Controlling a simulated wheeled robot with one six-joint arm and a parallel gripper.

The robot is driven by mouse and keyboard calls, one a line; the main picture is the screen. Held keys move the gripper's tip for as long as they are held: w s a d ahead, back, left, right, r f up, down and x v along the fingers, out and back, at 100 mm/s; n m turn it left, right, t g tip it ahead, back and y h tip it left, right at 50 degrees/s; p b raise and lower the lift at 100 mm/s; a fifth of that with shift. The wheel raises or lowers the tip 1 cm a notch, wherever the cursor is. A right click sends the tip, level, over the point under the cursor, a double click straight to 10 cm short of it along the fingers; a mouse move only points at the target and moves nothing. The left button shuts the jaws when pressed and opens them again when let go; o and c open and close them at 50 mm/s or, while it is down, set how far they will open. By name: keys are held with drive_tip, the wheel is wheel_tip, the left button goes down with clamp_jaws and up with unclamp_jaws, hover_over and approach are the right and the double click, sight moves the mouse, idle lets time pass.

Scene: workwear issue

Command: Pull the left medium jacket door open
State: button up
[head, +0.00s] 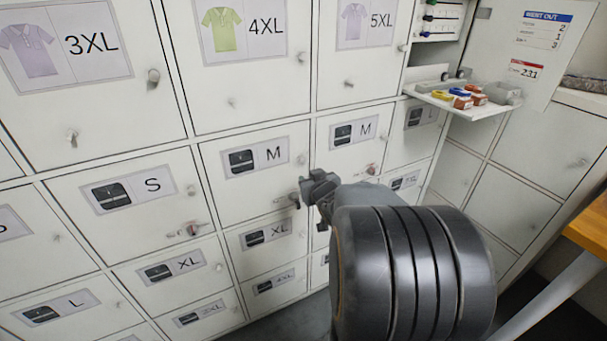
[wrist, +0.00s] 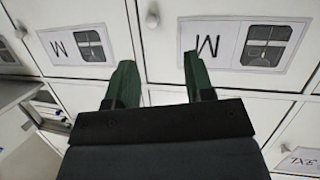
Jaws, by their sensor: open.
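The left medium jacket door (head: 240,190) is white, with a dark jacket picture and an M label, and looks shut flush with its neighbours. It also shows, upside down, in the wrist view (wrist: 225,80). A small round knob (head: 303,160) sits at its upper right, and a handle (head: 291,199) shows at its lower right beside my gripper. My gripper (head: 312,185) is open in front of the door's lower right corner. In the wrist view its two green fingers (wrist: 158,78) are apart, with nothing visible between them. I cannot tell whether they touch the handle.
The right M door (head: 350,157) adjoins on the right, and the S door (head: 142,200) on the left. A fold-down shelf (head: 470,100) with small coloured items juts out at upper right. A wooden-topped table (head: 590,228) stands at the right edge.

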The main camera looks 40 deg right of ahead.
sight(305, 161)
drive_tip(key=s+d+f+n+t+y+b, duration=0.1)
drive_tip(key=d+f+t+y+b, duration=0.1)
drive_tip(key=d+f+t+b, duration=0.15)
drive_tip(key=shift+t, duration=0.35)
drive_tip(key=w, duration=0.4)
drive_tip(key=w+d, duration=0.1)
drive_tip(key=w, duration=0.3)
drive_tip(key=w+d+p, duration=0.1)
drive_tip(key=w, duration=0.4)
drive_tip(key=shift+d+r, duration=0.2)
drive_tip(key=shift+r, duration=0.15)
clamp_jaws()
